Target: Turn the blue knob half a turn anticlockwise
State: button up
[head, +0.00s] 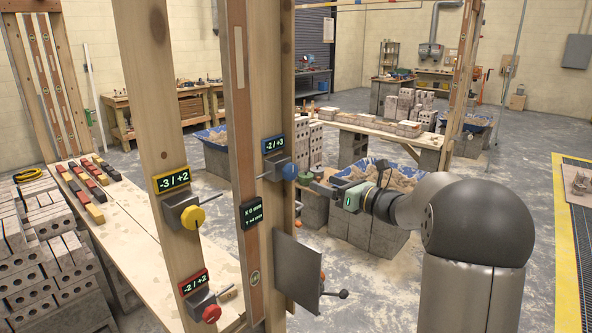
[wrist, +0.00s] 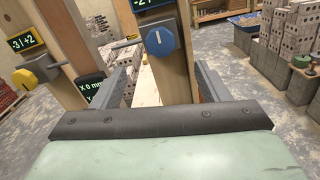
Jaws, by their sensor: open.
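The blue knob (head: 289,171) sits on a grey block on the wooden post, under a blue-framed display (head: 273,144) that seems to read -2 / +3. In the wrist view the blue knob (wrist: 160,41) faces me, its white mark close to upright. My gripper (head: 317,183) is just right of the knob in the head view. In the wrist view its grey fingers (wrist: 163,68) are spread, one to each side and lower than the knob. Nothing is between them, and I see no contact with the knob.
A yellow knob (head: 193,217) and a red knob (head: 211,313) are on the left post. A small dark display (head: 251,213) is below the blue knob. A grey plate (head: 297,270) juts out lower on the post. A blue mortar tub (head: 378,173) stands behind my gripper.

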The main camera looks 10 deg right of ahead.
aim_at(293, 172)
jog(key=p+x, duration=0.2)
jog(key=x, duration=0.9)
jog(key=shift+w+a+p, duration=0.1)
jog(key=shift+w+p, duration=0.05)
jog(key=shift+p, duration=0.2)
jog(key=c, duration=1)
